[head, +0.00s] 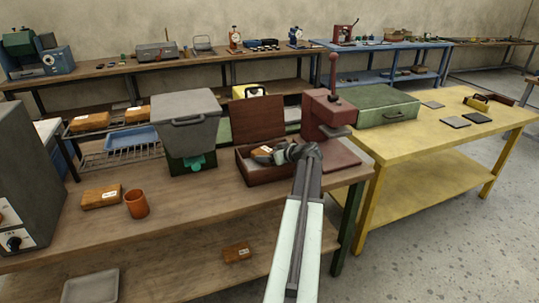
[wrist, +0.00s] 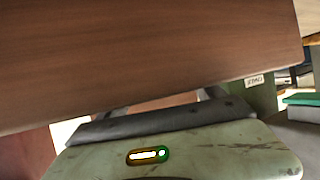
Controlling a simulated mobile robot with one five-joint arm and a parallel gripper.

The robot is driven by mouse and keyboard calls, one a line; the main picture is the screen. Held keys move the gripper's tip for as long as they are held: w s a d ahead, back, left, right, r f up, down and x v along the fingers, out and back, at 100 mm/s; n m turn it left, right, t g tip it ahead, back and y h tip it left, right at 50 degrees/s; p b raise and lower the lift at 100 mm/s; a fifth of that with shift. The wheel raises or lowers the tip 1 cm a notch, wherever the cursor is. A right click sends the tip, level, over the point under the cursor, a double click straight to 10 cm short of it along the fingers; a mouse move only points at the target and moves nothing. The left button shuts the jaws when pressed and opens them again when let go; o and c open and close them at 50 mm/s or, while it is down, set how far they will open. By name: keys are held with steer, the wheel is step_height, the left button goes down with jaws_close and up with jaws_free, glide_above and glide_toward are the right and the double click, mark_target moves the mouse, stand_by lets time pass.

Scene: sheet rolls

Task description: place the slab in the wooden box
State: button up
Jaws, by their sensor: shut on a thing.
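The wooden box (head: 268,177) stands open on the bench in the head view, with its reddish-brown lid (head: 258,120) raised at the back. My gripper (head: 282,154) reaches over the box from the right side. It is shut on the slab (head: 261,155), a small orange-brown block with a pale label, at the box opening. I cannot tell whether the slab touches the box floor. In the wrist view a brown wood-grained surface (wrist: 140,55) fills the top and hides most of my fingers. I cannot tell if it is slab or lid.
A red press (head: 328,117) stands close to the right of the box. A grey-lidded bin (head: 186,118) stands to its left. An orange cup (head: 137,204) and another labelled block (head: 101,197) lie farther left. The bench front between cup and box is clear.

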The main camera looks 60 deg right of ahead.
steer(key=shift+f, duration=0.2)
steer(key=o, duration=1.9)
steer(key=shift+r, duration=0.1)
steer(key=shift+r+p, duration=0.35)
steer(key=p+v, duration=0.5)
steer(key=v, duration=0.7)
steer(key=shift+a+r+p, duration=0.1)
steer(key=shift+r+p, duration=0.05)
steer(key=shift+p, duration=0.15)
